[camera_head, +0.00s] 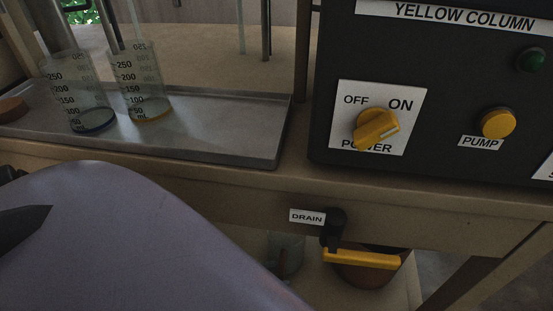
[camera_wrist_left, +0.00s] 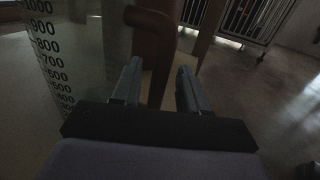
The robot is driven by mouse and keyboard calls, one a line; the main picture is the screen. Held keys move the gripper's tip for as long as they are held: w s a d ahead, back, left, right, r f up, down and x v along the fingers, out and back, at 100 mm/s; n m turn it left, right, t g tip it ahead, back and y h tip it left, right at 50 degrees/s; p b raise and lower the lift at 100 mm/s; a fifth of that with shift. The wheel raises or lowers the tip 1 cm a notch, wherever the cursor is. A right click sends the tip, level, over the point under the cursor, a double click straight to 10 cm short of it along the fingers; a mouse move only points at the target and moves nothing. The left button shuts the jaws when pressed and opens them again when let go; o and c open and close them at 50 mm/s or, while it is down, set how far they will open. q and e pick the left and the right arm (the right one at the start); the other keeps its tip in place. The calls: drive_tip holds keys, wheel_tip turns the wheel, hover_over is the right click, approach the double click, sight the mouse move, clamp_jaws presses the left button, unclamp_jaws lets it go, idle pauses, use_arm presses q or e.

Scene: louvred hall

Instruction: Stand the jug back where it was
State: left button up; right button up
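The jug (camera_wrist_left: 75,50) stands close on the left of the left wrist view, clear-walled with dark graduations and a brown handle (camera_wrist_left: 157,55). My left gripper (camera_wrist_left: 160,75) has its fingers apart, with the handle showing in the gap and no clear contact on either side. In the head view my left arm fills the lower left and hides the fingertips. My right gripper is in neither view.
Two graduated beakers, one with dark liquid (camera_head: 80,95) and one with yellow (camera_head: 143,85), stand on a metal tray (camera_head: 220,135). A black control box (camera_head: 450,70) is at right. A yellow drain lever (camera_head: 360,259) crosses before a brown pot (camera_head: 370,278) beneath the bench.

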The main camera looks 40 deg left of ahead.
use_arm(q)
drive_tip(key=shift+r, duration=0.15)
drive_tip(key=v, duration=1.2)
idle(0.3)
